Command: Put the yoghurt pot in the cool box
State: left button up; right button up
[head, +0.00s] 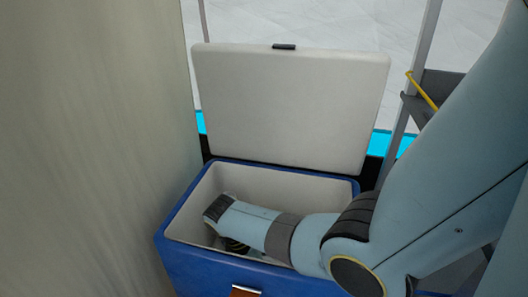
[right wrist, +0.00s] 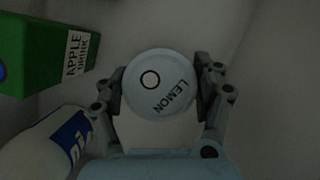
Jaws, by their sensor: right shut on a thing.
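The cool box (head: 200,262) is blue with a white inside, and its white lid (head: 290,110) stands open at the back. My right arm reaches down into it, and my right gripper (head: 236,245) is mostly hidden by the wrist and the box wall. In the right wrist view my right gripper (right wrist: 160,78) is shut around a white round pot (right wrist: 165,98) with LEMON on its lid, which I take as the yoghurt pot. I cannot tell whether the pot touches the box floor. My left gripper is not in view.
Inside the box, a green apple drink carton (right wrist: 40,45) and a white bottle with a blue label (right wrist: 42,145) lie left of the pot in the right wrist view. The space right of the pot looks clear. A pale wall or panel (head: 90,150) stands close on the left.

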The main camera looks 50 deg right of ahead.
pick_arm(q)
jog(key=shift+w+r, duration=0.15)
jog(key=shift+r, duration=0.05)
pick_arm(e)
jog(key=shift+f, duration=0.15)
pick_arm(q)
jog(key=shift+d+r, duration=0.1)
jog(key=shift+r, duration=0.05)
pick_arm(e)
jog(key=o, duration=1.5)
jog(key=shift+c, duration=0.2)
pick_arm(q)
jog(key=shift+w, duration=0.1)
